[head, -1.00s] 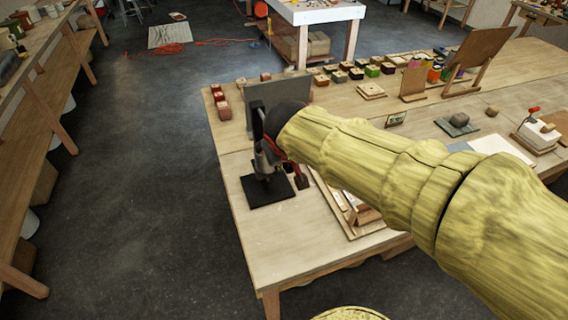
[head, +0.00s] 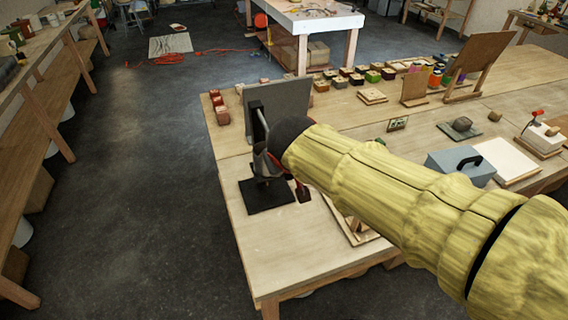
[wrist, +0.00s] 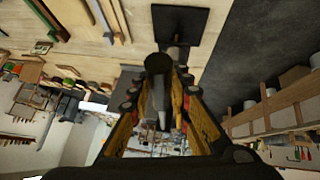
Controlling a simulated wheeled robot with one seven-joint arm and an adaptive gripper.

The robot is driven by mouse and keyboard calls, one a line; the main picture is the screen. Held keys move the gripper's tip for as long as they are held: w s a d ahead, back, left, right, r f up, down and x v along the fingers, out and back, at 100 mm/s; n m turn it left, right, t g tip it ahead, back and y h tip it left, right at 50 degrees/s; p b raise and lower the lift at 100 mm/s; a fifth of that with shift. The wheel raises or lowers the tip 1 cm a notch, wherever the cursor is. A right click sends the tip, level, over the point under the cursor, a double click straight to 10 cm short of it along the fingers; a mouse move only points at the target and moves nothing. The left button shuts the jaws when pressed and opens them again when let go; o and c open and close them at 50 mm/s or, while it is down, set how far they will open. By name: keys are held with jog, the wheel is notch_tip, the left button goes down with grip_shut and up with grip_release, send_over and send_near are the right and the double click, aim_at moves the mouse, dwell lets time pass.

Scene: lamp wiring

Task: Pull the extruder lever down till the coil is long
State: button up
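The extruder (head: 266,195) stands on a dark square base near the left end of the long wooden table, with a dark upright post. In the wrist view its black base plate (wrist: 190,20) shows at the top. My gripper (wrist: 160,88) is at the extruder, with its two yellow and black fingers on either side of a dark round-ended part (wrist: 158,63), which may be the lever. A gap shows between the fingers lower down; I cannot tell whether the tips press on this part. In the head view my sleeve and wrist hide most of the lever. No coil can be made out.
A grey panel (head: 278,103) stands just behind the extruder. A wooden tray (head: 352,232) lies under my forearm, partly hidden. A blue-grey box with a black handle (head: 462,163) is to the right. The table's front left corner is clear.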

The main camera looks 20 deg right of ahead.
jog(key=o, duration=0.5)
jog(key=shift+r, duration=0.1)
jog(key=v, duration=1.2)
jog(key=shift+a, duration=0.1)
jog(key=shift+s+d+f+m+g+y, duration=0.1)
jog(key=shift+s+d+f+g+y, duration=0.25)
jog(key=shift+s+f, duration=1.55)
jog(key=shift+s+d+f+m+g+y, duration=0.1)
jog(key=shift+s+d+f+g+y, duration=0.25)
jog(key=shift+s+f, duration=1.55)
jog(key=shift+s+d+f+m+g+y, duration=0.1)
jog(key=shift+s+d+f+g+y, duration=0.25)
jog(key=shift+s+f, duration=1.6)
